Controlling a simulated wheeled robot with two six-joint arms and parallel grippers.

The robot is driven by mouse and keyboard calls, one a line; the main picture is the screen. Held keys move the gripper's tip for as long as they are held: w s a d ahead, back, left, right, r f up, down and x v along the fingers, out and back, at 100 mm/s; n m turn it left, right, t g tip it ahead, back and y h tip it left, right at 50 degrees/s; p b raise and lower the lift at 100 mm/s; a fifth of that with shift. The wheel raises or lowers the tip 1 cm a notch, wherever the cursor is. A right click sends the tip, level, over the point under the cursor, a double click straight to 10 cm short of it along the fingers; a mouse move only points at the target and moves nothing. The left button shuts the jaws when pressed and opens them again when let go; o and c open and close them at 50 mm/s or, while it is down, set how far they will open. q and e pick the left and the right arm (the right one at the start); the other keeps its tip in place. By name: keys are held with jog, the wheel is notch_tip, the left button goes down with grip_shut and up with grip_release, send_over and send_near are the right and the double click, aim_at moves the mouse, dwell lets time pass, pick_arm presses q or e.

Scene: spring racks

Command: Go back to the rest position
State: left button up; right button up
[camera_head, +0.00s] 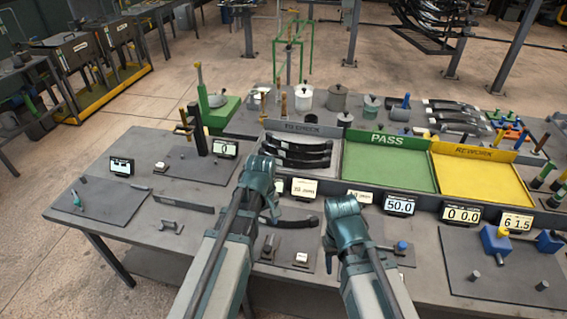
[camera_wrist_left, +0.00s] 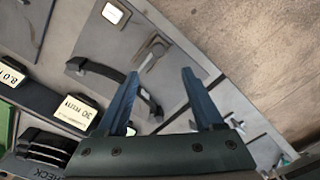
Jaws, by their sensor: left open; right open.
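My left gripper (camera_head: 262,165) is over the middle of the table, in front of the TO CHECK tray (camera_head: 268,137). In the left wrist view its two fingers (camera_wrist_left: 162,85) are spread, with nothing gripped between them. My right gripper (camera_head: 342,208) is to the right, in front of the green PASS tray (camera_head: 390,165); its fingertips are hard to make out. A dark curved leaf spring (camera_head: 289,222) lies on a grey plate between the two arms. Several similar springs (camera_head: 300,153) lie in the TO CHECK tray.
The yellow REWORK tray (camera_head: 482,182) is right of the PASS tray and shows no springs. Small displays, such as one reading 50.0 (camera_head: 399,204), line the tray fronts. A green stand (camera_head: 218,108) rises at the back left. Blue fixtures (camera_head: 496,240) stand at the right.

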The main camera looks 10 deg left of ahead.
pick_arm(q)
jog(key=shift+s, duration=0.1)
jog(key=s+d+f+m+y+b, duration=0.1)
jog(key=s+d+f+m+b, duration=0.5)
jog(key=s+d+m, duration=0.4)
jog(key=shift+d+f+m+b, duration=0.25)
jog(key=shift+d+m+b, duration=0.05)
jog(key=shift+m, duration=0.9)
